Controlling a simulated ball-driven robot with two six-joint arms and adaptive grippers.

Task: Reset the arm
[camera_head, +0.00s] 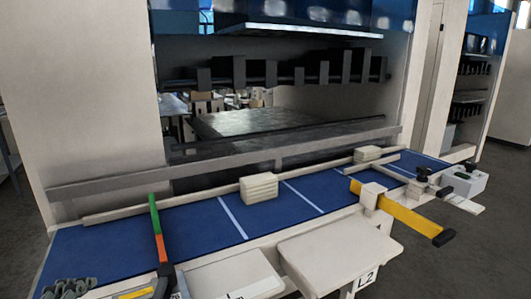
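A grey, knobby, jointed shape (70,288) shows at the bottom left corner, over the near left end of the blue work surface. It looks like part of my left gripper, but it is small and cut off by the frame edge. Whether its fingers are open or shut cannot be made out, and I see nothing clearly held in it. My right gripper and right arm do not show in the view.
A blue bench (190,231) with white lines runs before a large press-like machine. Pale stacked blocks lie on it (259,187) (367,154). A green-orange bar (157,230) and a yellow bar (402,212) cross its front. Pale trays (325,252) jut forward; a control box (464,181) stands right.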

